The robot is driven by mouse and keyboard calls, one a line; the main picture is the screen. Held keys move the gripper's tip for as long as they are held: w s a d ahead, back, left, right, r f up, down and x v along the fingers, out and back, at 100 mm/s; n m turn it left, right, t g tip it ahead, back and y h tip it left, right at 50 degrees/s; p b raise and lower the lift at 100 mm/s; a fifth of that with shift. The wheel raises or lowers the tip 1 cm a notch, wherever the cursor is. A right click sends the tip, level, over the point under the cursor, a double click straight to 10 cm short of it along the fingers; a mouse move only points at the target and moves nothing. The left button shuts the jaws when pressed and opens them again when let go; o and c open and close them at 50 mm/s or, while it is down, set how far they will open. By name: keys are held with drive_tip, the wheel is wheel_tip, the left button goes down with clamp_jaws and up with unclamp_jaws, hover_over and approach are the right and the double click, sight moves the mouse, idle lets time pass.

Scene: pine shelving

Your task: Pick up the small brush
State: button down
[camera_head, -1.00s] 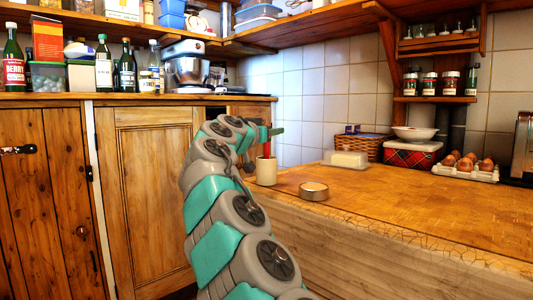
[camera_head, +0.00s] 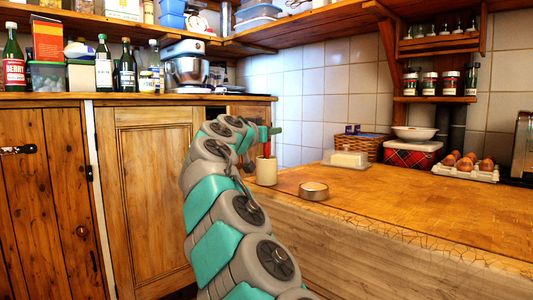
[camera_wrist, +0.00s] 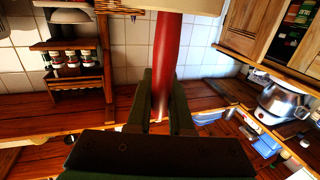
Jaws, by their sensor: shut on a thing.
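The small brush shows as a red handle (camera_head: 267,148) standing up out of a cream mug (camera_head: 266,171) at the counter's left end. The handle (camera_wrist: 168,55) also shows large in the wrist view, with the mug's pale edge (camera_wrist: 195,6) at the top. My gripper (camera_head: 274,131) is at the handle's upper part, above the mug, partly hidden by my arm. In the wrist view its dark green fingers (camera_wrist: 161,90) are on both sides of the handle, shut on it. The brush's lower end is hidden in the mug.
A small round tin (camera_head: 314,191) stands right of the mug. A butter dish (camera_head: 346,159), wicker basket (camera_head: 370,148), red tartan tin (camera_head: 411,156) and egg tray (camera_head: 480,175) stand farther back. The counter's front right is clear. A cabinet (camera_head: 150,190) stands left.

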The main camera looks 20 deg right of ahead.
drive_tip(key=shift+r, duration=0.2)
idle(0.6)
wheel_tip(320, 180, up, 10)
drive_tip(key=p, duration=0.4)
drive_tip(key=shift+f, duration=0.15)
idle(2.4)
